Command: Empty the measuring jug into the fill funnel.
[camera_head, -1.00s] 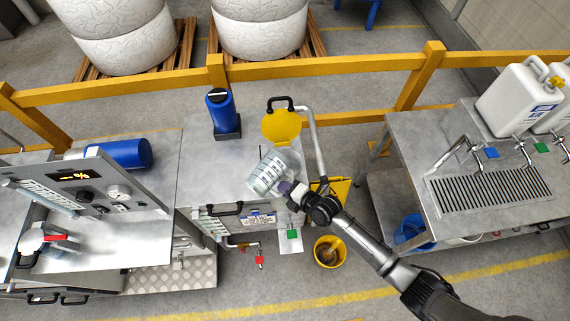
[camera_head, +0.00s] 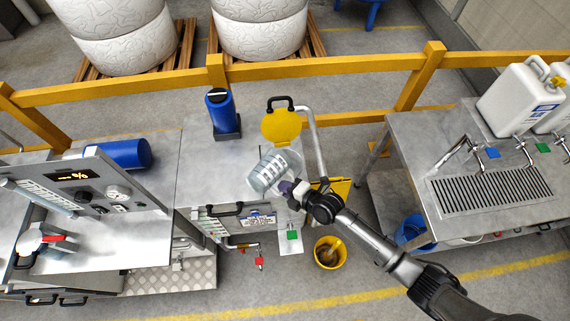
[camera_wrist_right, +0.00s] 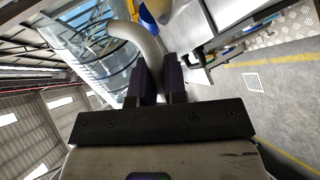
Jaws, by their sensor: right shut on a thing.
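The measuring jug (camera_head: 270,172) is clear with pale scale bands and lies strongly tilted above the grey steel bench in the head view. My right gripper (camera_head: 299,194) is shut on its handle. In the wrist view the two dark fingers (camera_wrist_right: 161,84) close on a curved grey handle (camera_wrist_right: 150,44), with the clear jug wall (camera_wrist_right: 100,48) to the left. A round yellow lid (camera_head: 281,127) stands open just behind the jug. The fill funnel's opening is mostly hidden by the jug, and I cannot tell how much liquid is inside. My left gripper is out of view.
A blue cylinder (camera_head: 221,111) stands on the bench left of the lid. A grey pipe (camera_head: 315,140) rises right of the jug. A yellow bucket (camera_head: 329,252) is on the floor. A right-hand bench (camera_head: 405,135) carries taps and white canisters (camera_head: 518,98).

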